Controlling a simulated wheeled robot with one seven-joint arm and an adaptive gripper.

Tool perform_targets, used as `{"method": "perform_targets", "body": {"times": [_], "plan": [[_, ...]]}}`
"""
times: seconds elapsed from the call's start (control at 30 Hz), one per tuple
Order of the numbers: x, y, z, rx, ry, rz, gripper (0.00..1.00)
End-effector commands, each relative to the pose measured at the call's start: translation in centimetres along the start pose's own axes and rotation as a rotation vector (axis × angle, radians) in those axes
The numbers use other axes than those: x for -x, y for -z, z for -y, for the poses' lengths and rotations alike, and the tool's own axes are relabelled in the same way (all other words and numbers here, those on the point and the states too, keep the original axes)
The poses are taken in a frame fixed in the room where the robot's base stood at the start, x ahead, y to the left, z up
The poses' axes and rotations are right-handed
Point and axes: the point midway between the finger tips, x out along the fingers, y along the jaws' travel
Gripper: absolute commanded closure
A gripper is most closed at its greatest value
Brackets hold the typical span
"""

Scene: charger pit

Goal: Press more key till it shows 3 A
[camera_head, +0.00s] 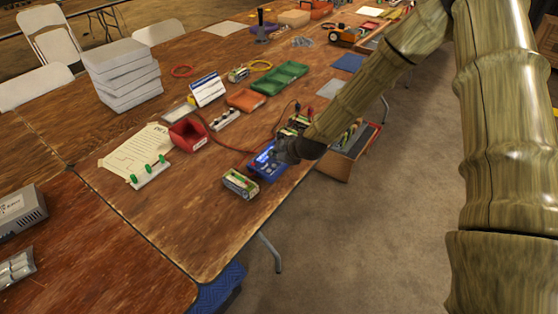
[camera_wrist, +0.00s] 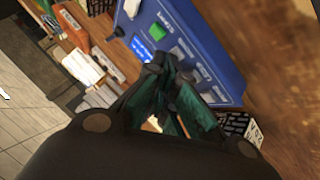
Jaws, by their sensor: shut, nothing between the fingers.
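The charger is a blue box (camera_head: 268,163) near the table's right edge in the head view. In the wrist view the blue charger (camera_wrist: 205,38) fills the upper middle, with a green key (camera_wrist: 157,31), a lit blue display (camera_wrist: 141,47) and several grey keys, one of them a grey key (camera_wrist: 188,47). The display's digits are too small to read. My gripper (camera_wrist: 165,72) is shut and empty, its fingertips over the lower part of the charger's face. In the head view my gripper (camera_head: 280,152) covers part of the charger. I cannot tell whether the tips touch a key.
A battery pack (camera_head: 240,183) lies just left of the charger. A red bin (camera_head: 188,134), orange tray (camera_head: 246,99) and green tray (camera_head: 280,78) stand farther back. A box of packs (camera_head: 349,150) is right of my gripper. The table (camera_head: 150,240) is clear at the front.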

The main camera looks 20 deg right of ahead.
Motion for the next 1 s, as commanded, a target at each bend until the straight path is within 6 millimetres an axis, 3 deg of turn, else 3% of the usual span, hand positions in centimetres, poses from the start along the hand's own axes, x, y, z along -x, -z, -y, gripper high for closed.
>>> {"method": "perform_targets", "body": {"times": [1.0], "plan": [[1.4, 1.0, -1.0, 0.0, 0.0, 0.0, 1.0]]}}
